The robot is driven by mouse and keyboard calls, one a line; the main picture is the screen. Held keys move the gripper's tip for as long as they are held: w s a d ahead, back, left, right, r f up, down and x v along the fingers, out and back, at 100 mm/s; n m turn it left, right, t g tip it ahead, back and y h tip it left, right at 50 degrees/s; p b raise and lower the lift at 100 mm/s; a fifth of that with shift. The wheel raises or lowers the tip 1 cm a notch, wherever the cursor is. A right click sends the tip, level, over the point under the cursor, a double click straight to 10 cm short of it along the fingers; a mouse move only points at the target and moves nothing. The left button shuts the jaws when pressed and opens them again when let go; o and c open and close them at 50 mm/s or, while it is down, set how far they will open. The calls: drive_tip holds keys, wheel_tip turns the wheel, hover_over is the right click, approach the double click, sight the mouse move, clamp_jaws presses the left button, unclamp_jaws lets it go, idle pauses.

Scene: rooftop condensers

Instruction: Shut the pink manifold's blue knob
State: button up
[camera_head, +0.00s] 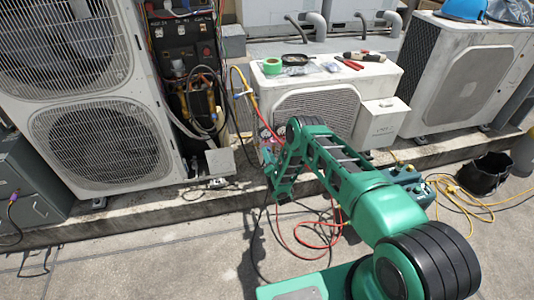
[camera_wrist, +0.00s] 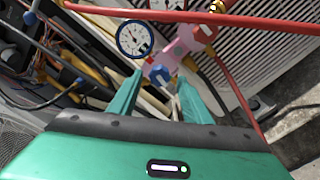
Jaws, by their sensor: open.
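The pink manifold (camera_wrist: 182,46) shows in the upper middle of the wrist view, with a round white-faced, blue-rimmed gauge (camera_wrist: 134,38) at its left. Its blue knob (camera_wrist: 160,75) faces my gripper (camera_wrist: 158,84). My gripper's green fingers are open and apart, with the knob showing between their tips. I cannot tell whether they touch it.
A red hose (camera_wrist: 240,20) crosses above the manifold in the wrist view. In the head view, red and black hoses (camera_head: 300,235) loop on the concrete. The white condenser (camera_head: 345,85) carries tools and green tape. An open tall condenser unit (camera_head: 85,90) stands left.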

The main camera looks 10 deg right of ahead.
drive_tip(key=shift+w, duration=1.75)
drive_tip(key=c, duration=1)
drive_tip(key=shift+c, duration=0.2)
